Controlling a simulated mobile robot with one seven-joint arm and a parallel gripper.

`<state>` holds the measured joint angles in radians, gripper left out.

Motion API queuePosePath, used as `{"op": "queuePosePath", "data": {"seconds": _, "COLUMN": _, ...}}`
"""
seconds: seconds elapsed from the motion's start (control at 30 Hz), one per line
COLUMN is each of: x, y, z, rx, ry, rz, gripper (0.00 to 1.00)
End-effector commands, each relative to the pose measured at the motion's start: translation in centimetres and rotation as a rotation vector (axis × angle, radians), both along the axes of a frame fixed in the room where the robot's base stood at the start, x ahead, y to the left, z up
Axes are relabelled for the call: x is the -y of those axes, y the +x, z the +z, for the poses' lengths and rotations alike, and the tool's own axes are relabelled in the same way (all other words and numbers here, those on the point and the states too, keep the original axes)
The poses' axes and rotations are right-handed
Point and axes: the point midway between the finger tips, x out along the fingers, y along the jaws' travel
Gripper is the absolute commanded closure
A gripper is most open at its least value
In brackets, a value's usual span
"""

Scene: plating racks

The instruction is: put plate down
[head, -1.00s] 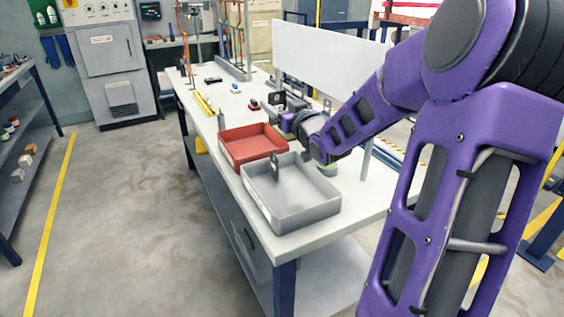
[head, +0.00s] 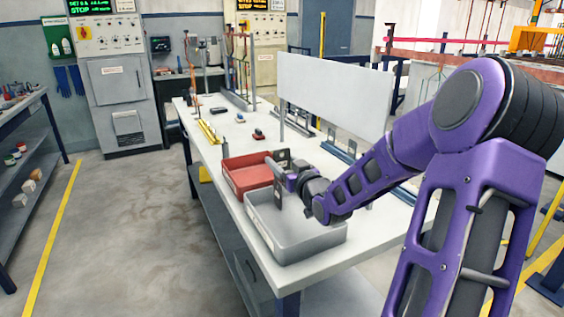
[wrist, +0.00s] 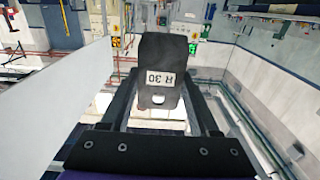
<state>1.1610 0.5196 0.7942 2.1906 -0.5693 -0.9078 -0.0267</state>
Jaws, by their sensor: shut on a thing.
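My gripper (head: 290,172) is over the trays on the bench, near the right end of the red tray (head: 232,182). It is shut on a dark plate (wrist: 160,58) marked "R 30", with a hole near its lower edge in the wrist view. The held plate is small and partly hidden by the gripper in the head view (head: 282,156). The gripper (wrist: 160,95) also shows in the wrist view, with a finger on each side of the plate.
The bench (head: 215,140) carries a small red-and-dark item (head: 258,134) and a yellow strip (head: 209,132) behind the trays. A white panel (head: 335,98) stands along the bench's right side. A rod stand (head: 240,80) is at the far end.

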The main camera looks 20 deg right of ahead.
Motion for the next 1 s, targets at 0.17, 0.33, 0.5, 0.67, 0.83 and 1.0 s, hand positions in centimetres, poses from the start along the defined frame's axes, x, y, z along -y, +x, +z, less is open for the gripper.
{"op": "queuePosePath", "data": {"seconds": 0.17, "x": -0.1, "y": 0.0, "z": -0.6, "rx": 0.002, "ry": -0.001, "rz": 0.001, "gripper": 1.0}}
{"op": "queuePosePath", "data": {"seconds": 0.33, "x": 0.0, "y": 0.0, "z": -0.7, "rx": 0.002, "ry": -0.001, "rz": 0.001, "gripper": 1.0}}
{"op": "queuePosePath", "data": {"seconds": 0.5, "x": 0.0, "y": 0.0, "z": -0.8, "rx": 0.0, "ry": 0.0, "rz": 0.0, "gripper": 0.09}}
{"op": "queuePosePath", "data": {"seconds": 0.67, "x": 0.0, "y": 0.0, "z": -0.8, "rx": 0.0, "ry": 0.0, "rz": 0.0, "gripper": 0.08}}
{"op": "queuePosePath", "data": {"seconds": 0.83, "x": 0.0, "y": 0.0, "z": -0.6, "rx": 0.0, "ry": 0.0, "rz": 0.0, "gripper": 0.08}}
{"op": "queuePosePath", "data": {"seconds": 1.0, "x": 0.1, "y": 0.0, "z": 1.0, "rx": 0.0, "ry": 0.001, "rz": -0.002, "gripper": 0.08}}
